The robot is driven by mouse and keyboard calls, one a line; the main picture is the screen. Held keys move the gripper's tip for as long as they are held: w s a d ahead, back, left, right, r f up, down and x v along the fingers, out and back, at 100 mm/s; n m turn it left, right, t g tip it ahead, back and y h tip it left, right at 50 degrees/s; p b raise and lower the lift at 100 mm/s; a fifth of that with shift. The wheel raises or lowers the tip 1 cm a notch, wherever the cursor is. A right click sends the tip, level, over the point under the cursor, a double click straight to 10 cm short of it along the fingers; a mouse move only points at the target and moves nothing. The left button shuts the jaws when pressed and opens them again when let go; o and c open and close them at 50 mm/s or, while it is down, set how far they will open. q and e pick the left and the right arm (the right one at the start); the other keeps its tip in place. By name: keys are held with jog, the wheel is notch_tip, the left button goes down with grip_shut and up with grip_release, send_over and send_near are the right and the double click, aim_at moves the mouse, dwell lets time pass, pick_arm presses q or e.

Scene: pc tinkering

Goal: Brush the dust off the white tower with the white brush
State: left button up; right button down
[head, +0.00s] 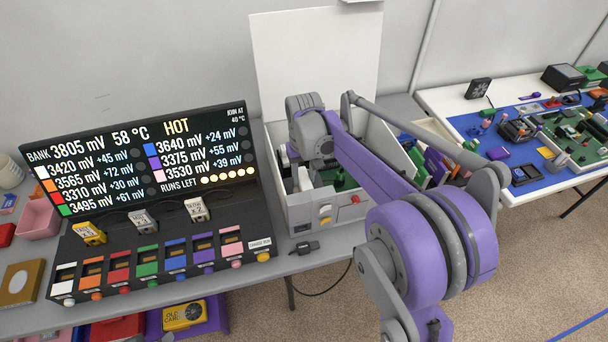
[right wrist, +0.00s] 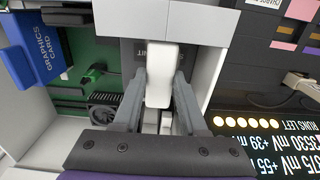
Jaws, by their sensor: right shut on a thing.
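The white tower (head: 340,211) stands open on the grey table, to the right of the display. Its green circuit board shows inside, with a fan (right wrist: 105,112) in the right wrist view. My right gripper (head: 303,150) is down at the tower's left side, partly hidden by my own wrist. In the right wrist view its two fingers (right wrist: 158,100) are shut on a white piece (right wrist: 160,72), apparently the white brush's handle. The brush's bristles and any dust cannot be made out. The white tower's wall (right wrist: 150,18) is close beyond the brush. My left gripper is not in view.
A charging bank with a display (head: 150,160) stands close to the tower's left. A white panel (head: 315,60) rises behind the tower. A box of coloured parts (head: 440,165) is to the right. A second table with a blue mat (head: 530,165) is farther right.

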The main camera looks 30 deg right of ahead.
jog(key=shift+f+b, duration=0.4)
jog(key=shift+f, duration=0.25)
dwell(0.3)
jog(key=shift+s+d, duration=0.1)
jog(key=shift+d, duration=0.05)
jog(key=shift+s+d+r, duration=0.1)
jog(key=shift+s+d, duration=0.1)
jog(key=shift+d, duration=0.65)
jog(key=shift+a, duration=0.1)
jog(key=shift+w+a, duration=0.25)
jog(key=shift+a, duration=0.7)
jog(key=shift+w+a, duration=0.2)
jog(key=shift+a, duration=0.75)
jog(key=shift+d, duration=0.2)
jog(key=shift+s+d, duration=0.25)
jog(key=shift+d, duration=0.65)
jog(key=shift+s+d, duration=0.2)
jog(key=shift+d, duration=0.7)
